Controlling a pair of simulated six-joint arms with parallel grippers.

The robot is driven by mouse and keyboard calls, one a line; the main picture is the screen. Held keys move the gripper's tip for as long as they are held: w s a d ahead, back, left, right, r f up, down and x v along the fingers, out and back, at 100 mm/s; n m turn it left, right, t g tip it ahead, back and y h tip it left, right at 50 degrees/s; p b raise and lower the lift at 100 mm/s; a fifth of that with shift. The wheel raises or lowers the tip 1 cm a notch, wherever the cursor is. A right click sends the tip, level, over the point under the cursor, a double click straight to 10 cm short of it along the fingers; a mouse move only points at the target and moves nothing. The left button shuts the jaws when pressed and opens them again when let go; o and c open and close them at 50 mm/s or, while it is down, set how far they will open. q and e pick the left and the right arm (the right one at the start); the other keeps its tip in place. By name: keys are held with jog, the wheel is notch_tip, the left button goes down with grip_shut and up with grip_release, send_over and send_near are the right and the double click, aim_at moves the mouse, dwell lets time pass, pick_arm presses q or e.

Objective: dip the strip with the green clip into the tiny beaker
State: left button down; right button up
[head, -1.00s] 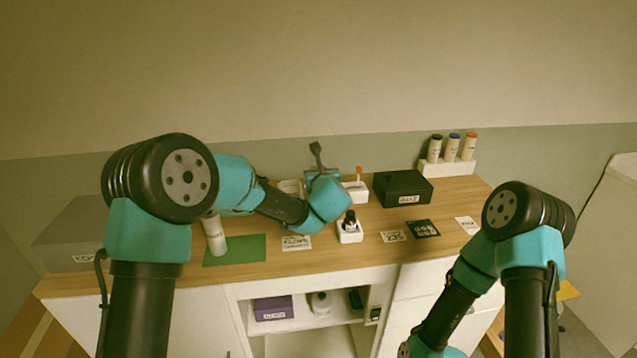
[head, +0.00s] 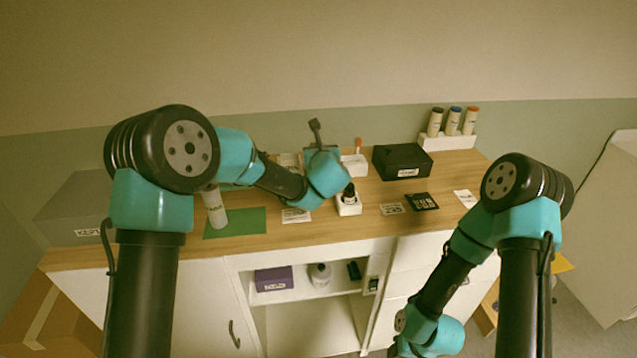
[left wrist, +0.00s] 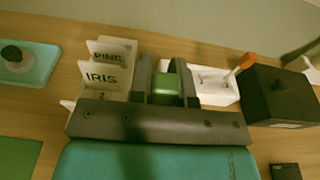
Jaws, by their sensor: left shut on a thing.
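The green clip (left wrist: 167,88) is between the two dark fingers of my left gripper (left wrist: 166,72), which are shut on it. The strip itself is hidden from the left wrist view. In the head view my left wrist hangs over the back of the table and hides the clip. Just right of the gripper stands a white block (left wrist: 213,88) holding a strip with an orange clip (left wrist: 246,61); the block also shows in the head view (head: 354,166). I cannot make out the tiny beaker in either view. My right gripper is out of the head view.
A white holder with PINE and IRIS cards (left wrist: 102,78) is left of the gripper. A black box (head: 402,160) is to the right. Capped bottles (head: 454,122) stand back right.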

pick_arm(q)
jog(key=shift+f, duration=1.3)
dwell(0.4)
jog(key=shift+r, duration=0.1)
notch_tip(320, 180, up, 7)
dwell(1.1)
dwell(0.4)
